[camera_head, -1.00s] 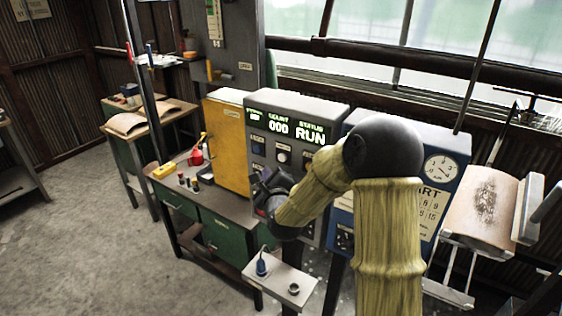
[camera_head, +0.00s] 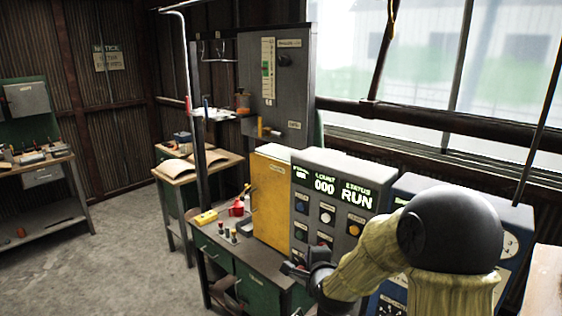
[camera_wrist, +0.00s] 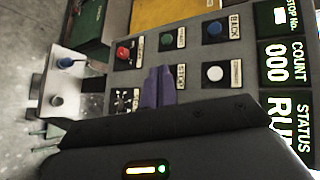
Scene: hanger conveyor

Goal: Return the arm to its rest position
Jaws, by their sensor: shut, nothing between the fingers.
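My arm, with yellow-green sleeves and a black elbow ball, reaches in from the lower right of the head view. My gripper (camera_head: 296,268) is dark and sits in front of the lower part of the grey control panel (camera_head: 313,169). In the wrist view its purple fingers (camera_wrist: 158,88) are together with nothing between them. They appear over the panel's button face (camera_wrist: 190,65), covering part of it. I cannot tell the exact gap between fingers and panel. The panel displays read COUNT 000 and STATUS RUN.
A green-drawered bench (camera_head: 228,262) holds a yellow cabinet (camera_head: 270,200), a red can (camera_head: 237,208) and small bottles. A blue machine (camera_head: 515,222) is partly behind my arm. A small shelf (camera_wrist: 78,68) shows in the wrist view.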

